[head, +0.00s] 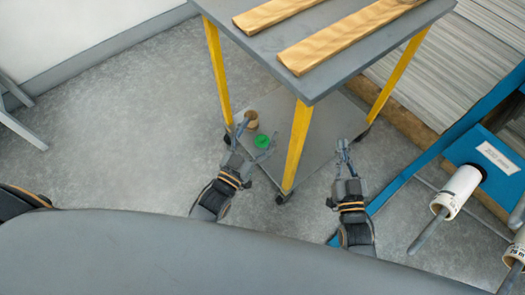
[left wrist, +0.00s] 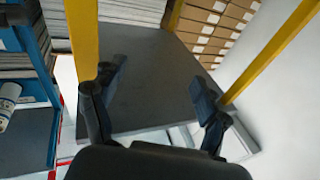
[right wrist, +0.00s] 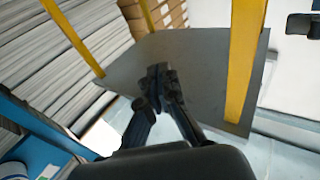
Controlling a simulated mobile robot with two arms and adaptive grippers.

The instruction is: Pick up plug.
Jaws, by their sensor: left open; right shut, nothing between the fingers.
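A small round green object (head: 262,141), which looks like the plug, is on the lower shelf (head: 330,128) of a cart with yellow legs. My left gripper (head: 254,138) is open, and in the head view its fingers spread around and beside the green object; I cannot tell the height gap. A brown ring-shaped piece (head: 251,119) is just beyond it. The left wrist view shows my open left fingers (left wrist: 157,82) over bare grey shelf, with no green object visible. My right gripper (head: 343,147) is shut and empty, right of the front yellow leg; it also shows in the right wrist view (right wrist: 160,70).
The cart's grey top (head: 330,35) carries two wooden planks (head: 345,38). Its front yellow leg (head: 298,145) stands between my two grippers. A blue rack with white rolls (head: 457,192) is at the right. Open floor (head: 110,140) is at the left.

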